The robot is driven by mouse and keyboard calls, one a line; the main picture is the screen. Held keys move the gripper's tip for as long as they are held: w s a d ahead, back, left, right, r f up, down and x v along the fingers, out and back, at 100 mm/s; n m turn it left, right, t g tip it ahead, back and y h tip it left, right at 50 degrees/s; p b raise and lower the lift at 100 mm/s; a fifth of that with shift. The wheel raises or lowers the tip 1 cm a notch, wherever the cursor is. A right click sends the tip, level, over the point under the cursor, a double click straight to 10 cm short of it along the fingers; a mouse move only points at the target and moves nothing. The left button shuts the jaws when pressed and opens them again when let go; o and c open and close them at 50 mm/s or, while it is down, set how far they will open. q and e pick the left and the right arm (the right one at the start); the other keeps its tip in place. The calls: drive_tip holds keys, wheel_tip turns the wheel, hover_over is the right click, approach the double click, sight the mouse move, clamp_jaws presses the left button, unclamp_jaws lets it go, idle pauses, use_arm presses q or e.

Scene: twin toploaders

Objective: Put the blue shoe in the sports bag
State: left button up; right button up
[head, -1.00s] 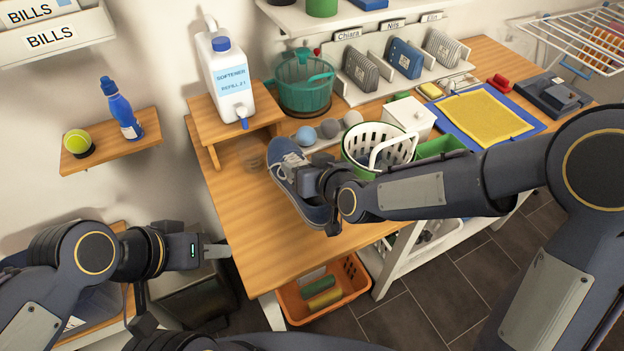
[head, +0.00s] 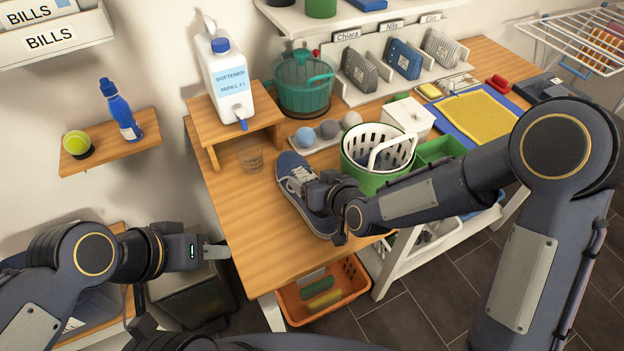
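The blue shoe (head: 291,167), with pale laces and a white sole edge, is at the front left part of the wooden worktop. My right gripper (head: 330,212) is on the shoe's middle and seems shut on it; the gripper and wrist hide part of the shoe, and I cannot tell whether it is clear of the wood. My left gripper (head: 215,252) is left of the worktop, away from the shoe; its finger gap is not clear. I cannot make out the sports bag for certain; a dark object (head: 195,305) on the floor below my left gripper is partly hidden.
A softener canister (head: 227,85) is on a riser. An orange crate (head: 290,306) is below the worktop.

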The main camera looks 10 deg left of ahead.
drive_tip(key=shift+o, duration=0.7)
drive_tip(key=shift+d+r, duration=0.1)
drive_tip(key=shift+r, duration=0.05)
drive_tip(key=b+v, duration=0.1)
drive_tip(key=v, duration=1.1)
